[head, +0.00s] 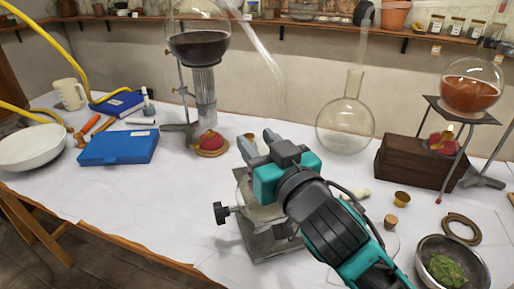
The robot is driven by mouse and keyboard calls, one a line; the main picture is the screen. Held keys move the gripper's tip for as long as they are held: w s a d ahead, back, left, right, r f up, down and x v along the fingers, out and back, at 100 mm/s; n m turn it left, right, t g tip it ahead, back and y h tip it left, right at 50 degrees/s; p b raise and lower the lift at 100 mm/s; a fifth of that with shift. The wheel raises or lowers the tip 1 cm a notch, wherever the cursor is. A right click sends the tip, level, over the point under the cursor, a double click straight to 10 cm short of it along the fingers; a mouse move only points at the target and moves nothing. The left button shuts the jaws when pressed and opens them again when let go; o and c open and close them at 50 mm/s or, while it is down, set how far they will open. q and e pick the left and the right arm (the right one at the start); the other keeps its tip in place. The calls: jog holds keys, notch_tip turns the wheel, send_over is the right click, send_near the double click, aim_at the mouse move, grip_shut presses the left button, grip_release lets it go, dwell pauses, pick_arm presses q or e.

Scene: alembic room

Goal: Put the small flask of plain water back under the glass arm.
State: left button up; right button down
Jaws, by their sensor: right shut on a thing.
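My right gripper (258,145) reaches over the middle of the table, above a metal lab jack (262,243) with a black knob. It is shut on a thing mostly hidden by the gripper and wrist. A pale, rounded, glassy part (258,209) shows just below the gripper at the jack's top; it looks like the small flask. I cannot tell whether it touches the jack. The glass arm (262,52) slopes down to the right from the big flask of dark liquid (199,43), ending behind and above my gripper. My left gripper is out of view.
A large clear round flask (345,127) stands behind and right of my gripper. A tripod with a red-brown flask (470,94) and a wooden box (412,163) are at right. A bowl of leaves (451,262) is at front right. The table's front left is clear.

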jog(key=w+d+p, duration=0.1)
jog(key=w+d, duration=0.2)
jog(key=w, duration=0.6)
jog(key=shift+w+p, duration=0.15)
jog(key=shift+p, duration=0.15)
dwell(0.3)
dwell(0.5)
jog(key=shift+f, duration=0.8)
dwell(0.7)
jog(key=c, duration=1)
grip_release()
jog(key=o, duration=0.5)
jog(key=shift+c, duration=0.2)
